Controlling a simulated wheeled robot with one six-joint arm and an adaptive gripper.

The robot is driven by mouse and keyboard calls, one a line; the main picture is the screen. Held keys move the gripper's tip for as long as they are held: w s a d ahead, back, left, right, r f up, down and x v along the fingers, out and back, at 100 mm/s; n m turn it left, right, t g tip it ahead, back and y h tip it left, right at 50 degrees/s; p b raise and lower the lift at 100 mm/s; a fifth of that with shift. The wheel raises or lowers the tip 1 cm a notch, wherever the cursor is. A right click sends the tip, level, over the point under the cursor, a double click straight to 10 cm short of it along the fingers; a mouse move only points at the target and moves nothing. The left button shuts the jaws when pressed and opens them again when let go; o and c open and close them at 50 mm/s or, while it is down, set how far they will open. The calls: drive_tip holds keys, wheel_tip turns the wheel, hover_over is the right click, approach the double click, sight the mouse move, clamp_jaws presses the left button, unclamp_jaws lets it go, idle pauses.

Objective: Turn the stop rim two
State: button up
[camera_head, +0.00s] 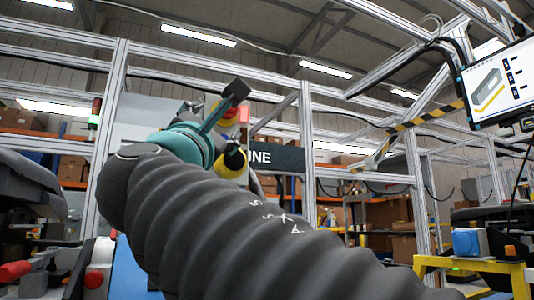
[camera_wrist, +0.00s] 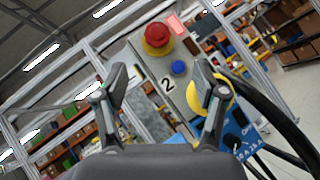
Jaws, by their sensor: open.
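In the wrist view, a red mushroom stop button (camera_wrist: 157,33) with a yellow rim (camera_wrist: 159,48) sits on a tilted grey panel (camera_wrist: 148,66) marked with a 2. A blue button (camera_wrist: 179,67) is below it. My gripper (camera_wrist: 159,76) is open, with its two fingers apart on either side of the panel's lower part and nothing between them. The red button appears above the gap, apart from both fingers. A yellow ring (camera_wrist: 226,101) shows partly hidden behind the right finger. In the head view, the red and yellow button (camera_head: 230,115) shows partly, behind my gripper.
A blue box (camera_wrist: 243,134) with dark cables lies at lower right in the wrist view. Aluminium frame posts (camera_head: 306,150) and shelves with cardboard boxes stand around. A screen (camera_head: 500,83) hangs at the upper right, and a yellow stand (camera_head: 480,265) is at the lower right.

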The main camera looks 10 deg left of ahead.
sight(227, 113)
drive_tip(key=p+x, duration=0.2)
drive_tip(key=x, duration=0.4)
drive_tip(key=p+x, duration=0.2)
drive_tip(key=x, duration=0.4)
drive_tip(key=shift+a+r+p, duration=0.1)
drive_tip(key=shift+a+p, duration=0.15)
drive_tip(key=shift+p, duration=0.1)
drive_tip(key=shift+w+r, duration=0.25)
drive_tip(key=shift+w, duration=0.25)
drive_tip(key=shift+c, duration=0.2)
